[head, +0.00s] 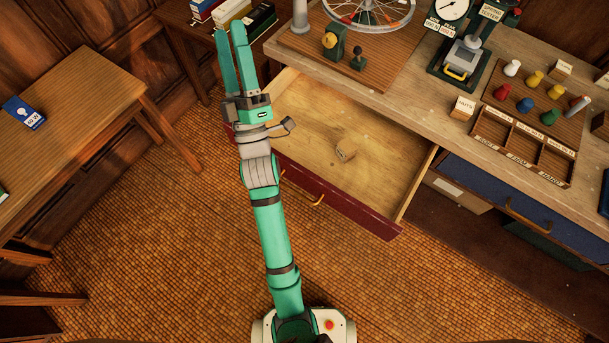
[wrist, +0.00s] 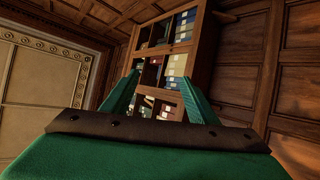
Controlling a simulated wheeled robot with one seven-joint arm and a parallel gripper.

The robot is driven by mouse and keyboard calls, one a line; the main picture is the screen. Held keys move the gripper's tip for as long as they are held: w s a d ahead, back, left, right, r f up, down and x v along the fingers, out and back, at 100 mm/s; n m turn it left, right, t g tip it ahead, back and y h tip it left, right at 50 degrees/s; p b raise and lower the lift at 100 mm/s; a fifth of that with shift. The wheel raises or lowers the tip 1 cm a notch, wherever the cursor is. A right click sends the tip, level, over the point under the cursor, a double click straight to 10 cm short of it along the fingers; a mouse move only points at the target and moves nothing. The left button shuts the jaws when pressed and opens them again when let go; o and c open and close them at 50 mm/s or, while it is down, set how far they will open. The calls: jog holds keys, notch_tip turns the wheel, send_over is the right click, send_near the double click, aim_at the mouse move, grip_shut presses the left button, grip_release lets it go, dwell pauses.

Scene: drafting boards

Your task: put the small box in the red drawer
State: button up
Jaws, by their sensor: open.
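The red drawer (head: 352,211) is pulled out from the workbench, its wooden inside in view. A small tan box (head: 346,149) with what looks like a dark spot on one face lies on its floor, toward the front. My gripper (head: 231,27) is open and empty. It is raised beyond the drawer's left side, fingers toward the top of the head view, apart from the box. In the wrist view both fingers (wrist: 160,78) stand apart with nothing between them. My forearm crosses in front of the drawer's left end and hides part of it.
The workbench (head: 420,107) carries a wheel, a gauge stand, and a sorting tray (head: 520,150) with coloured pegs. A closed blue drawer (head: 485,190) is at right. A side table (head: 85,110) at left holds a blue bulb box (head: 24,113). A bookcase (wrist: 203,45) shows in the wrist view.

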jog(key=s+d+f+m+g+h, duration=0.35)
jog(key=s+f+m, duration=0.45)
jog(key=f, duration=0.3)
jog(key=s+d+f+m+g+h, duration=0.25)
jog(key=s+f+m+h, duration=0.35)
jog(key=s+f, duration=0.4)
jog(key=s+d+f+g+y, duration=0.1)
jog(key=s+d+f, duration=0.1)
jog(key=s, duration=0.4)
jog(key=s+d+f+m+g+y, duration=0.1)
jog(key=s+d+f+g, duration=0.1)
jog(key=s, duration=0.4)
jog(key=s+d+f+g+y, duration=0.1)
jog(key=s+d+f+g, duration=0.1)
jog(key=s+f, duration=0.3)
jog(key=shift+s+d+f, duration=0.4)
jog(key=shift+d+f, duration=0.2)
jog(key=shift+d, duration=0.25)
jog(key=shift+w, duration=0.1)
